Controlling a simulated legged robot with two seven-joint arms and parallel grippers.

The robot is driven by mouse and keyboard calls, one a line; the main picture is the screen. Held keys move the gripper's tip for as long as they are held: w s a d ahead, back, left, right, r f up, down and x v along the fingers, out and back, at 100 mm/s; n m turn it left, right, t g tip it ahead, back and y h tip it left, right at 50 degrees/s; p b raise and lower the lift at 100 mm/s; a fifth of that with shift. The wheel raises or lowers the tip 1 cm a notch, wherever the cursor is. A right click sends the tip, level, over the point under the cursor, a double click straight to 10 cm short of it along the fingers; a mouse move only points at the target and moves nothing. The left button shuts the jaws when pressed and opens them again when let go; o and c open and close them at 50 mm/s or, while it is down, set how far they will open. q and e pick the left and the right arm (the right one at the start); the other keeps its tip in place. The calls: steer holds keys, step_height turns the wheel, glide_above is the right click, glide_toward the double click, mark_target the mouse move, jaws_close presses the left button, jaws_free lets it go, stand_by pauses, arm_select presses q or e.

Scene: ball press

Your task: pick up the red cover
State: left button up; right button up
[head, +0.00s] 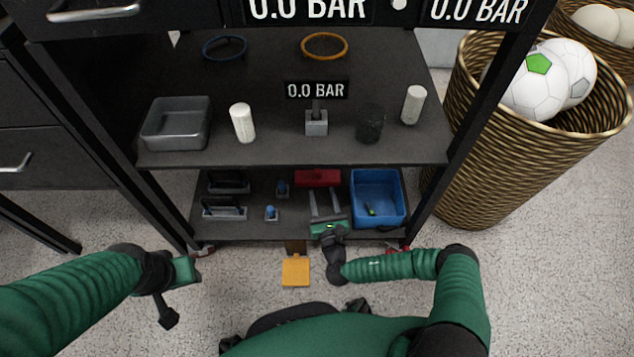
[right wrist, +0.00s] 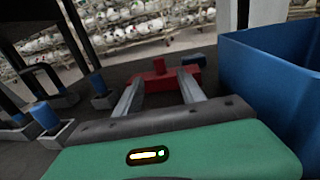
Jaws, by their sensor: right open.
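The red cover (head: 318,178) lies on the lower shelf, towards its back, left of the blue bin. It also shows in the right wrist view (right wrist: 158,80), just beyond my fingertips. My right gripper (head: 324,203) reaches over the lower shelf with its fingers pointing at the red cover. Its two grey fingers (right wrist: 158,88) are apart, and the red cover shows between and beyond their tips; I cannot tell whether they touch it. My left gripper (head: 178,285) hangs in front of the shelf at the left, away from the cover; its jaw state is unclear.
The blue bin (head: 378,172) stands close to the right of my right gripper. Small grey holders with blue parts (head: 271,213) stand to the left. The upper shelf (head: 275,150) hangs above. An orange pedal (head: 296,270) is on the floor. A wicker basket (head: 470,150) stands at right.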

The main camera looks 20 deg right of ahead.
steer(key=shift+w+f+b, duration=0.1)
steer(key=shift+w+b, duration=0.25)
steer(key=shift+w, duration=0.65)
steer(key=w+b, duration=0.2)
steer(key=w+d+b, duration=0.1)
steer(key=w+b, duration=0.1)
steer(key=b, duration=0.1)
steer(key=shift+w+f, duration=0.2)
steer(key=shift+w, duration=0.15)
steer(key=shift+w+r, duration=0.2)
arm_select(q)
steer(key=s+x, duration=0.1)
steer(key=x, duration=0.5)
steer(key=shift+s+f, duration=0.2)
steer(key=shift+f, duration=0.15)
arm_select(e)
steer(key=shift+r, duration=0.1)
jaws_close()
